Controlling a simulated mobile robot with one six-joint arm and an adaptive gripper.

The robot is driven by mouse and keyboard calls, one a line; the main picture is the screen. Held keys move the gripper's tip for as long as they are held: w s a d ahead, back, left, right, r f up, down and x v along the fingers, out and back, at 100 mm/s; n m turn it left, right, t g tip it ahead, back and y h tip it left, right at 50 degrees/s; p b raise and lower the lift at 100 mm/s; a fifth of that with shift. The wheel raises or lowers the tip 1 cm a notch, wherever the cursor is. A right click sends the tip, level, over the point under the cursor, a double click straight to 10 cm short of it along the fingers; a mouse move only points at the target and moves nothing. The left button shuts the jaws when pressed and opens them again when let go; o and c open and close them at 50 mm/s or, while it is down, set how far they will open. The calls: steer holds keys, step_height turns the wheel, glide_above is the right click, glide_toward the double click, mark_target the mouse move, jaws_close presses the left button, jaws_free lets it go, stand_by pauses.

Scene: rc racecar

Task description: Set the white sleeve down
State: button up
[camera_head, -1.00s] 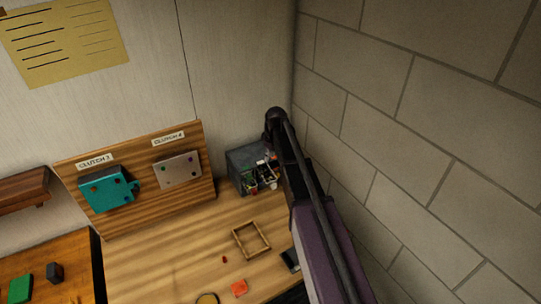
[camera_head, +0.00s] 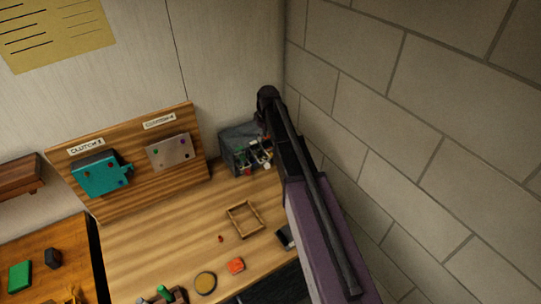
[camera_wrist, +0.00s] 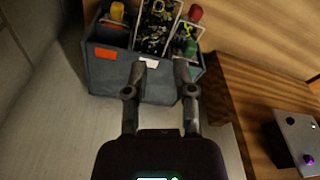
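In the wrist view my gripper (camera_wrist: 161,70) has its two dark fingers apart, with a clear gap between them. The fingertips are at the front wall of a grey bin (camera_wrist: 108,75), which is also in the head view (camera_head: 233,152), beside the wall corner. A small white piece (camera_wrist: 148,62) shows at the bin's rim, close by the left fingertip. I cannot tell whether it is the white sleeve or a label, nor whether a finger touches it. In the head view my arm hides the gripper's fingers.
The bin holds circuit boards (camera_wrist: 157,25) and coloured cylinders. A board (camera_head: 135,190) with two clutch plates stands behind. A block wall (camera_head: 420,130) is at right.

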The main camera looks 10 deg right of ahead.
steer(key=s+m+g+h, duration=0.1)
steer(key=s+m, duration=0.6)
steer(key=s, duration=2)
steer(key=shift+a+m, duration=0.3)
steer(key=shift+m, duration=0.1)
steer(key=shift+f, duration=0.1)
